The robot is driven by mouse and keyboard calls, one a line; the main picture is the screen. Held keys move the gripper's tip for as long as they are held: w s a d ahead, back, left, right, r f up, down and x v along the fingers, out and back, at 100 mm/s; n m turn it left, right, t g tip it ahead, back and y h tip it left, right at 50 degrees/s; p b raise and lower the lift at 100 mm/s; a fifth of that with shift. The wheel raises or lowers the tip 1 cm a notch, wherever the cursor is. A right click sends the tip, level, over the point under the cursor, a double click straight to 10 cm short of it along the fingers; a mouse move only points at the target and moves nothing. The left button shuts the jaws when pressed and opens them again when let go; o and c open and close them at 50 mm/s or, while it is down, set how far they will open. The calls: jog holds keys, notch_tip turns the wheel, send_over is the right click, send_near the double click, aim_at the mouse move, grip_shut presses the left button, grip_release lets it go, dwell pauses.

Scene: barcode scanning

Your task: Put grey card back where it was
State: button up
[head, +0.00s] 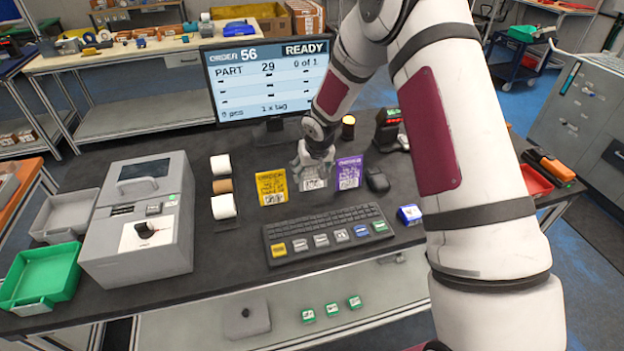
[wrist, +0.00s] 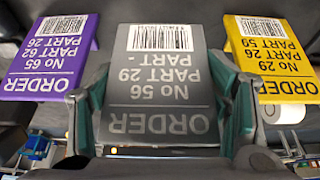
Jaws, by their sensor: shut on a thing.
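The grey card (wrist: 162,82) reads "ORDER No 56 PART 29" with a barcode, and fills the middle of the wrist view. My gripper (wrist: 162,118) has a finger at each side edge of the card and is shut on it. In the head view the grey card (head: 314,184) is between the yellow card (head: 271,189) and the purple card (head: 349,173), below my gripper (head: 316,160), which partly hides it. I cannot tell whether the card touches the table.
The black keyboard (head: 325,232) lies in front of the cards. A monitor (head: 270,82) reading "ORDER 56 READY" stands behind. A black mouse (head: 377,180) is right of the purple card. Paper rolls (head: 222,187) stand left of the yellow card.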

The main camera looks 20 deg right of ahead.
aim_at(313, 176)
notch_tip(313, 176, down, 2)
jog(key=shift+f+p, duration=0.15)
jog(key=shift+p, duration=0.25)
jog(key=shift+f, duration=0.6)
jog(key=shift+f, duration=0.1)
jog(key=o, duration=1.1)
jog(key=shift+c, duration=0.2)
